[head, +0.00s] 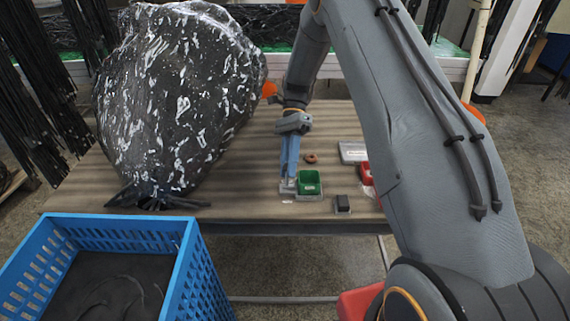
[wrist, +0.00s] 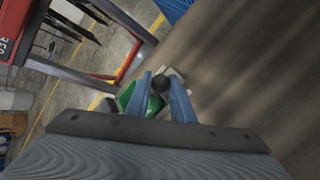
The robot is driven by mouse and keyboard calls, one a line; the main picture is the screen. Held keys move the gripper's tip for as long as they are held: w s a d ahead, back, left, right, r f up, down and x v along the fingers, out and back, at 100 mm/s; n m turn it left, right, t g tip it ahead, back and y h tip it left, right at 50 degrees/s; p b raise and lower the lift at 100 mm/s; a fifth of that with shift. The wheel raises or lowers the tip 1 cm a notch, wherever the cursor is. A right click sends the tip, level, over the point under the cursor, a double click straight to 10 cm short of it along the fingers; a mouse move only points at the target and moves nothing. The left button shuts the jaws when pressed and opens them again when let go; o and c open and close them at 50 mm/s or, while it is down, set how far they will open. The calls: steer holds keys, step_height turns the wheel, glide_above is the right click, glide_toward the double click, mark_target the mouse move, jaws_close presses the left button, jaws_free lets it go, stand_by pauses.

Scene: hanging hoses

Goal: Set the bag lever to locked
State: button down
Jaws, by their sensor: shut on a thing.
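My gripper (head: 288,180), with blue fingers, points down at a small light grey fixture (head: 287,189) near the front edge of the table. In the wrist view my gripper (wrist: 161,90) is shut on a dark round knob (wrist: 160,83), which I take to be the bag lever's end. The fingers hide most of the lever, so I cannot tell its setting. A green open box (head: 309,182) sits just right of the fingers, and it also shows in the wrist view (wrist: 152,107).
A large black, white-flecked bag (head: 175,100) fills the left of the brown table (head: 250,168). A blue crate (head: 150,228) stands in front. A small block with a black top (head: 342,203), a brown ring (head: 311,158) and a red bin (head: 366,174) lie right of the gripper.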

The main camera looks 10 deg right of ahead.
steer(key=shift+a+f+g, duration=0.1)
steer(key=shift+a+g, duration=0.15)
steer(key=shift+g, duration=0.05)
steer(key=c, duration=1.5)
jaws_free()
steer(key=shift+w, duration=0.1)
steer(key=shift+c, duration=0.2)
steer(key=shift+d, duration=0.1)
steer(key=shift+d, duration=0.1)
steer(key=shift+w+d+r+b, duration=0.1)
steer(key=shift+w+r+b, duration=0.1)
steer(key=shift+w+b, duration=0.1)
steer(key=b+v, duration=0.2)
steer(key=v, duration=0.5)
